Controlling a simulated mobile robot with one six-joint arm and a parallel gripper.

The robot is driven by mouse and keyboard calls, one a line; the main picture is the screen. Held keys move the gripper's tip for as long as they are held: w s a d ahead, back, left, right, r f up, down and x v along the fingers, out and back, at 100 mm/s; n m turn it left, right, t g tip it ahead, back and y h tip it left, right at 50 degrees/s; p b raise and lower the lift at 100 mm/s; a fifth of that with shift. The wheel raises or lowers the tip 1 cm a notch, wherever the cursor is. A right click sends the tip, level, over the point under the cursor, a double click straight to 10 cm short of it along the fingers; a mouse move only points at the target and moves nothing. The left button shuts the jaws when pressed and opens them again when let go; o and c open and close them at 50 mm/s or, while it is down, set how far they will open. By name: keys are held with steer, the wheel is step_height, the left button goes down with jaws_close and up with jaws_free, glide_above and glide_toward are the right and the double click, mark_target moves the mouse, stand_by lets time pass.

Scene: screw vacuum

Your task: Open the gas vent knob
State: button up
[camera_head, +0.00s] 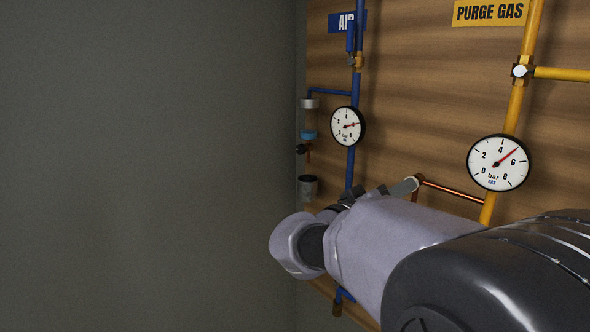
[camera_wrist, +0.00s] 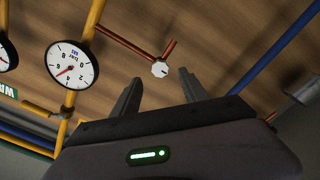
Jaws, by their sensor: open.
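A small white faceted knob (camera_wrist: 160,69) with a dark mark on its face sits at the end of a copper pipe (camera_wrist: 125,42) in the wrist view. The pipe branches off the yellow gas pipe. My gripper (camera_wrist: 160,78) is open and empty, and the knob appears between its two fingertips. The knob looks a little beyond the tips; I cannot tell the exact gap. In the head view, part of my gripper (camera_head: 403,187) shows by the bend of the copper pipe (camera_head: 450,188).
A purge gas gauge (camera_head: 498,163) hangs on the yellow pipe (camera_head: 515,105), with a white valve knob (camera_head: 519,71) above it. A blue air pipe (camera_head: 355,95) with its gauge (camera_head: 347,126) stands left. The wooden panel (camera_head: 430,90) backs everything.

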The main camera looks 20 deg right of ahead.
steer(key=p+x, duration=0.1)
steer(key=x, duration=0.6)
jaws_close()
